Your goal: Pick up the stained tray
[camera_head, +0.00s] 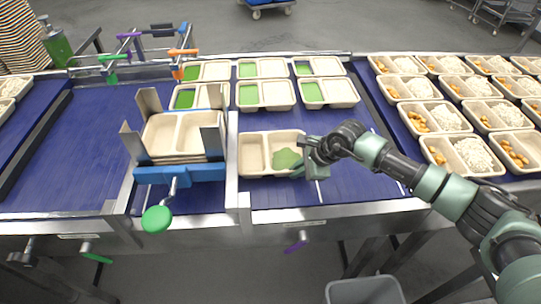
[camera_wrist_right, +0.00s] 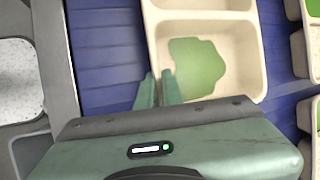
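The stained tray (camera_head: 253,155) is a beige two-compartment tray on the blue conveyor, right of the tray stack. A green stain (camera_head: 286,158) spreads over the floor of its right compartment. The tray (camera_wrist_right: 205,5) and stain (camera_wrist_right: 195,65) also show in the right wrist view. My right gripper (camera_head: 299,171) is at the tray's right end. In the right wrist view its two fingers (camera_wrist_right: 160,82) stand close together around a tray wall, one outside and one inside; they look shut on it. The tray appears to rest on the belt. My left gripper is not in view.
A holder with a stack of empty trays (camera_head: 160,135) stands left of the stained tray. Several trays with green contents (camera_head: 265,106) are behind it. Several trays with rice and orange food (camera_head: 440,150) fill the right conveyor. A grey bin (camera_head: 365,292) is below the front edge.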

